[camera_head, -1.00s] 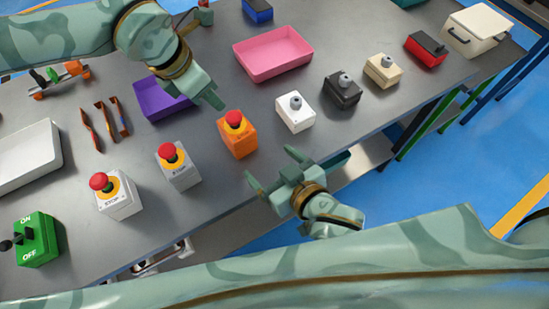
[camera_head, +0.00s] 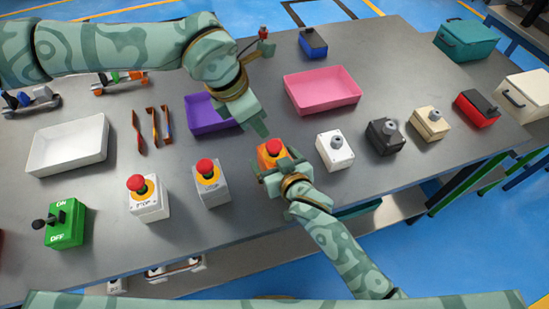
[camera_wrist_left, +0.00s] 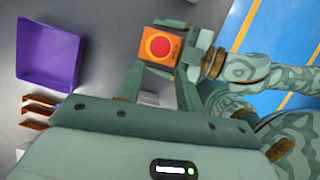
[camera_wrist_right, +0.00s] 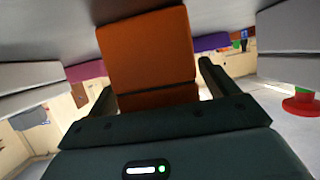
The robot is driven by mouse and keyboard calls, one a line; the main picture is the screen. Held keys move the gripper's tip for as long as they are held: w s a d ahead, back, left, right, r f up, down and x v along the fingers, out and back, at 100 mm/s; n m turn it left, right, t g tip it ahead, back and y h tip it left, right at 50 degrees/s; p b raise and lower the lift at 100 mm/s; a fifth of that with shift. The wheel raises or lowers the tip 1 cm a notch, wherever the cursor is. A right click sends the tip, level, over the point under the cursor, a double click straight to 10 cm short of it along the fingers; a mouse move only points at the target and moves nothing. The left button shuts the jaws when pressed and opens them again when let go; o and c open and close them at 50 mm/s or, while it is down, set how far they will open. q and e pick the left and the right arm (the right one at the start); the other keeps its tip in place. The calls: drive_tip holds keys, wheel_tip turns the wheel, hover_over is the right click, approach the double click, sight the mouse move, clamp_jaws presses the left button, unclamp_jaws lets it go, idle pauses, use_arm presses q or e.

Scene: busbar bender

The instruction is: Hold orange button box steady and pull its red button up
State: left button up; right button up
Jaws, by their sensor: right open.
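The orange button box (camera_head: 268,158) stands on the grey table with its red button (camera_head: 273,147) on top. My right gripper (camera_head: 275,165) is open at the near side of the box, with its fingers reaching along two sides. In the right wrist view the orange box (camera_wrist_right: 148,55) fills the space between the spread fingers; contact cannot be told. My left gripper (camera_head: 262,130) is above and just behind the box, pointing down. In the left wrist view its fingers are spread apart, and the red button (camera_wrist_left: 160,46) shows beyond the gap between them.
A grey box with a red button (camera_head: 211,185) and a white one (camera_head: 147,200) stand to the left. A white box with a grey knob (camera_head: 335,150) is close on the right. A purple tray (camera_head: 208,115) and pink tray (camera_head: 322,90) lie behind.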

drive_tip(key=shift+w, duration=0.1)
drive_tip(key=c, duration=1.2)
use_arm(q)
drive_tip(key=shift+o, duration=0.8)
use_arm(e)
drive_tip(key=shift+a, duration=0.15)
use_arm(q)
wheel_tip(320, 180, up, 3)
drive_tip(key=n+y, duration=0.3)
hover_over(274, 144)
drive_tip(key=d, duration=0.2)
use_arm(e)
drive_tip(key=shift+d, duration=0.2)
drive_tip(key=shift+a, duration=0.2)
use_arm(q)
drive_tip(key=shift+n+g+y, duration=0.3)
drive_tip(key=shift+n+g, duration=0.2)
drive_tip(key=shift+g, duration=0.4)
drive_tip(key=f, duration=0.4)
drive_tip(key=a+f, duration=0.1)
drive_tip(key=f, duration=0.3)
drive_tip(key=a+f, duration=0.1)
drive_tip(key=f, duration=0.2)
drive_tip(key=shift+f, duration=0.4)
use_arm(e)
drive_tip(key=shift+d, duration=0.1)
